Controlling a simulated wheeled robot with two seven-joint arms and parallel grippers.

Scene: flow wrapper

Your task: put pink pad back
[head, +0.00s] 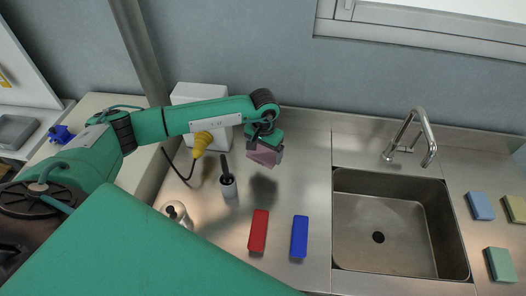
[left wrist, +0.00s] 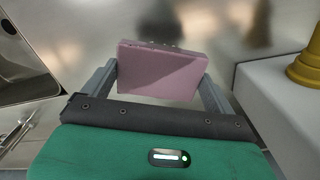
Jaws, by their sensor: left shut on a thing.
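The pink pad (head: 265,155) is held by my left gripper (head: 262,146) above the steel counter, left of the sink. In the left wrist view the pink pad (left wrist: 160,72) sits between the two grey fingers of my left gripper (left wrist: 160,78), its broad face toward the camera. The pad looks tilted in the head view, and a dark shadow lies on the counter below it. My right gripper is not in view.
A red block (head: 258,231) and a blue block (head: 299,237) lie on the counter. A sink (head: 385,215) with a faucet (head: 424,135) is right. Blue (head: 480,206), yellow (head: 515,208) and green (head: 500,264) pads lie beyond it.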

